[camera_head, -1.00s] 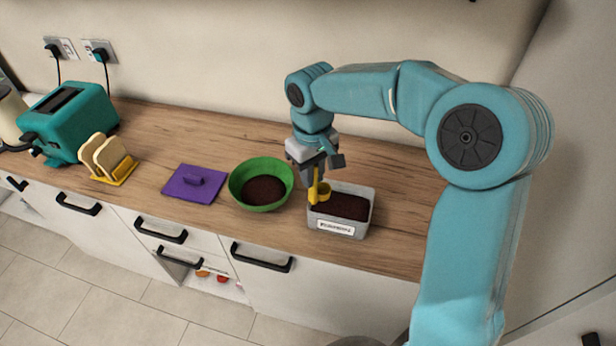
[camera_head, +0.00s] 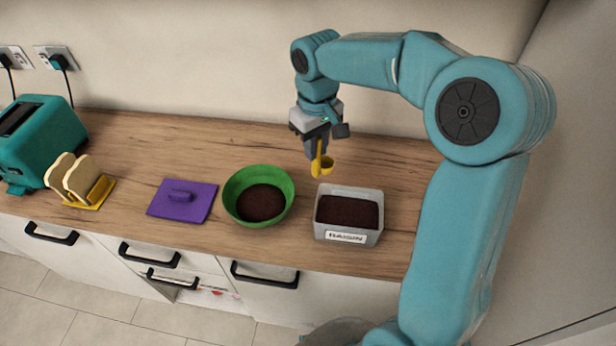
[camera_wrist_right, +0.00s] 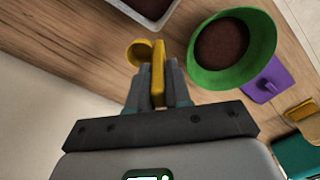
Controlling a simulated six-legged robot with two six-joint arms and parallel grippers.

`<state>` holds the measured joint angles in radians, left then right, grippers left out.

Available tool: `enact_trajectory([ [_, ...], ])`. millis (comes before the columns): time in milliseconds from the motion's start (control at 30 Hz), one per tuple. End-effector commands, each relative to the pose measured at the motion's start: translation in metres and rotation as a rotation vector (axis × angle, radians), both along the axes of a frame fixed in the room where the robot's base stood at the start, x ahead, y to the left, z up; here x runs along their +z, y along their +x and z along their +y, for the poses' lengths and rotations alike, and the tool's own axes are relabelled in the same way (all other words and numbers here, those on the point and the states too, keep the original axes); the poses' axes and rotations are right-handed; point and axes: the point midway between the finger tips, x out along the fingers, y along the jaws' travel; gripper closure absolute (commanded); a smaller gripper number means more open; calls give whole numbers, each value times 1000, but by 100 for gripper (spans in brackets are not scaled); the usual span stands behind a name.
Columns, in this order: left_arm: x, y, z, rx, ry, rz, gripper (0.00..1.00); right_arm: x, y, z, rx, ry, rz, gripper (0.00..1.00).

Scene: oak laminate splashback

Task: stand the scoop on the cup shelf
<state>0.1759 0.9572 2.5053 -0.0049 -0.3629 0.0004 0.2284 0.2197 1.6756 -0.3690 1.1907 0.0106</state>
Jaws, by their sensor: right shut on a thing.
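The yellow scoop (camera_head: 326,165) is held by its handle in my right gripper (camera_head: 318,150), above the counter behind the grey bin. In the right wrist view the scoop (camera_wrist_right: 158,70) stands out between the two fingers of my right gripper (camera_wrist_right: 158,92), its round bowl to the left. The grey bin labelled RAISIN (camera_head: 350,236) holds dark contents; its edge shows at the top of the right wrist view (camera_wrist_right: 172,22). The green bowl (camera_head: 284,184) beside it also holds dark contents. I cannot make out a cup shelf in these frames. My left gripper is not in view.
A purple lid (camera_head: 165,205) lies left of the bowl. A yellow rack (camera_head: 101,192) with bread slices and a teal toaster (camera_head: 50,135) stand further left. The wooden counter (camera_head: 190,140) is clear along the back. A drawer below (camera_head: 180,285) looks partly open.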

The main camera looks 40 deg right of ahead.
Motion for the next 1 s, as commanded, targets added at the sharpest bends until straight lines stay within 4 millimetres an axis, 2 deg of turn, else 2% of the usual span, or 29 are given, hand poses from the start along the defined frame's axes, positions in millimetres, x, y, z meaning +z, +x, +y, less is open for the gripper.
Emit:
enact_trajectory([
  [133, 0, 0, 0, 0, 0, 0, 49, -32, -3, 0, 1, 2, 7, 100],
  [500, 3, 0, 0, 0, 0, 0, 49, -83, -2, 0, 1, 2, 5, 100],
  [967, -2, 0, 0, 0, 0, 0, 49, -95, 2, 0, 1, 1, 2, 100],
  [1000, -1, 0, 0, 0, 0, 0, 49, -94, 2, 0, 1, 1, 2, 75],
])
